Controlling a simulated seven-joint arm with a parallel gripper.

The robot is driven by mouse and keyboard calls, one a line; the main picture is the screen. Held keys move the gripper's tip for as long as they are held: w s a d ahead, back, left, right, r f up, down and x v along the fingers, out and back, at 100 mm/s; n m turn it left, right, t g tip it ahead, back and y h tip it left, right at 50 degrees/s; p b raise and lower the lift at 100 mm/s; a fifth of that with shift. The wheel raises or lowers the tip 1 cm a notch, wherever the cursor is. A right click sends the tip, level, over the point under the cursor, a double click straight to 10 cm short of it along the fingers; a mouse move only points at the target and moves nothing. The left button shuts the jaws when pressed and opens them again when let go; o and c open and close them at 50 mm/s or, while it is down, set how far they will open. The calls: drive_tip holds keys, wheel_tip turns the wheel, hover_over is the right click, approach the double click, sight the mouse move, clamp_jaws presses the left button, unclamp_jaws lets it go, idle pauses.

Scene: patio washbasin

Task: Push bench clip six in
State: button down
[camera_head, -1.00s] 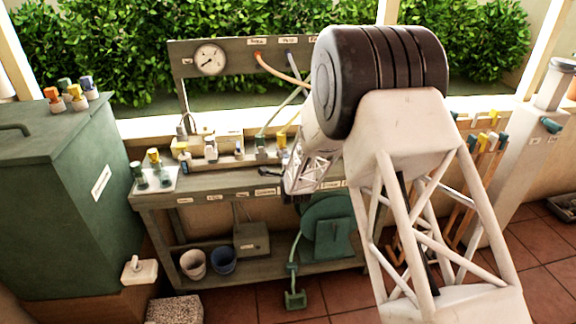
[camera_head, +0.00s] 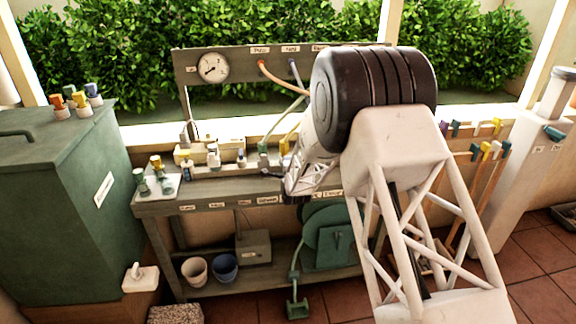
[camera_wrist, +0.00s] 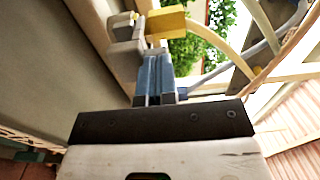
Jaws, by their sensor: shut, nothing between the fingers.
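In the wrist view, my gripper (camera_wrist: 155,97) has its two blue-grey fingers together, with nothing between them. Just past the fingertips are a grey fitting (camera_wrist: 125,32) and a yellow block (camera_wrist: 166,24); I cannot tell whether the fingers touch them. In the head view, the grey-green bench (camera_head: 215,190) has several white labels along its front edge, too small to read surely. My arm hides the right part of the bench top and its labels. A yellow piece (camera_head: 284,147) shows just left of my arm. I cannot pick out clip six by its label.
A panel with a gauge (camera_head: 213,68) and hoses stands behind the bench. Bottles (camera_head: 213,155) and a white tray (camera_head: 165,188) with fittings are on the bench top. A green cabinet (camera_head: 60,200) is at the left. Buckets (camera_head: 224,267) and a green reel (camera_head: 328,236) sit below.

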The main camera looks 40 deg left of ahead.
drive_tip(key=shift+x, duration=1.5)
drive_tip(key=shift+s+d, duration=0.1)
drive_tip(key=v, duration=1.4)
